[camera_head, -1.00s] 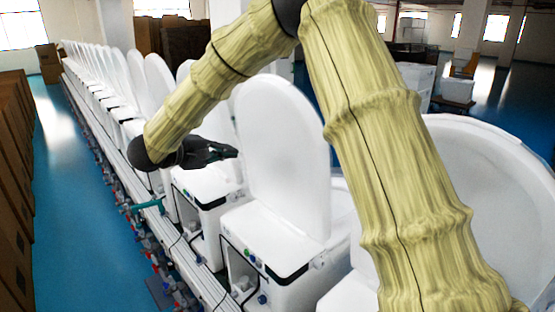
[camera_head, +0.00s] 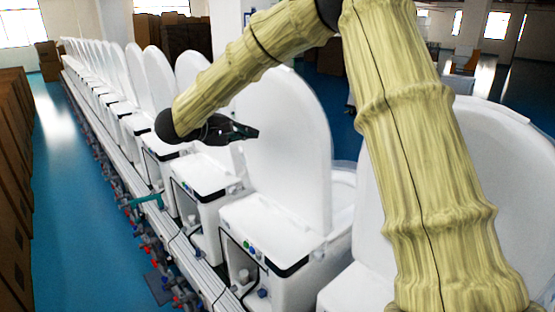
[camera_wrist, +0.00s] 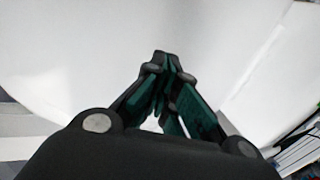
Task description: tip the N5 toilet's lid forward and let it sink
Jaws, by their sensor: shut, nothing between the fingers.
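The white lid (camera_head: 292,150) of the toilet in the middle of the head view stands raised above its tank (camera_head: 270,235), close to upright; no N5 label is readable. Part of the white bowl (camera_head: 345,192) shows behind the lid at right. My gripper (camera_head: 252,132) is shut and empty, with its fingertips at the tank-side face of the lid, near its left edge. In the wrist view my fingertips (camera_wrist: 166,62) meet in front of the broad white lid surface (camera_wrist: 80,60). They look touching or nearly touching; exact contact is hard to tell.
A row of toilets with raised lids (camera_head: 158,78) runs back to the left. Another large raised lid (camera_head: 490,180) stands close at right, partly behind my arm. Brown boxes (camera_head: 12,180) line the far left.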

